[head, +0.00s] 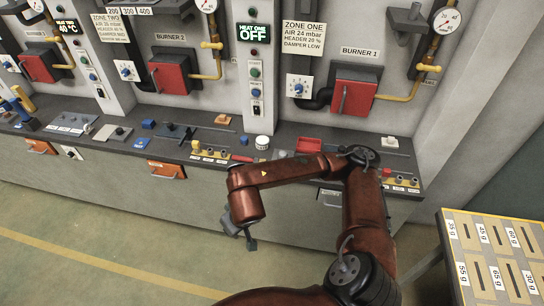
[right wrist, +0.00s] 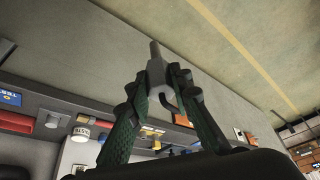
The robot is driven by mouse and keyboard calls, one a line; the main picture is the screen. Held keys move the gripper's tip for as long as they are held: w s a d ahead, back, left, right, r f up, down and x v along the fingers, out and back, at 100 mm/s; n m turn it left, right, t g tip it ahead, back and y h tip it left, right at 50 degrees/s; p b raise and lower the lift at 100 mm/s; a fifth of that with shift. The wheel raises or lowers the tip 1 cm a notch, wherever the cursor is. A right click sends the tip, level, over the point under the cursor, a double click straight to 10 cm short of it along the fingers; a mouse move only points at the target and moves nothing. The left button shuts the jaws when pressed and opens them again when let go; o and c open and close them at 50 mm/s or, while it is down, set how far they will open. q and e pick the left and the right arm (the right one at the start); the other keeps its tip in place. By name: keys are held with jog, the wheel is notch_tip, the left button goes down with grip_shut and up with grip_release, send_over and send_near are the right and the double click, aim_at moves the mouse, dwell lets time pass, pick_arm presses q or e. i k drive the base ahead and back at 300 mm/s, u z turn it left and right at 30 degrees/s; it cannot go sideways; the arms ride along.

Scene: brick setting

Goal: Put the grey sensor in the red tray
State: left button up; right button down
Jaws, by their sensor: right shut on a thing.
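My right gripper (head: 240,230) hangs below its bent wrist, in front of the counter's front face and clear of the worktop. In the right wrist view its two green fingers (right wrist: 160,85) are shut on the grey sensor (right wrist: 156,72), a small grey body with a thin rod at one end and a dark curved piece beside it. In the head view the sensor is too small to tell from the fingers. The red tray (head: 308,145) sits on the dark worktop, behind my right arm and to the right of the gripper. My left gripper is not in view.
The worktop (head: 225,150) also holds a white tub (head: 262,142), a yellow block with knobs (head: 208,152), blue pieces and a white block (head: 389,142). Burner panels stand behind it. A crate of labelled slots (head: 490,250) is at the lower right. The floor in front is clear.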

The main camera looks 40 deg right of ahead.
aim_at(308, 147)
jog(key=u, duration=0.2)
jog(key=i, duration=1.5)
jog(key=z, duration=1.4)
jog(key=i, duration=0.6)
jog(key=z, duration=0.7)
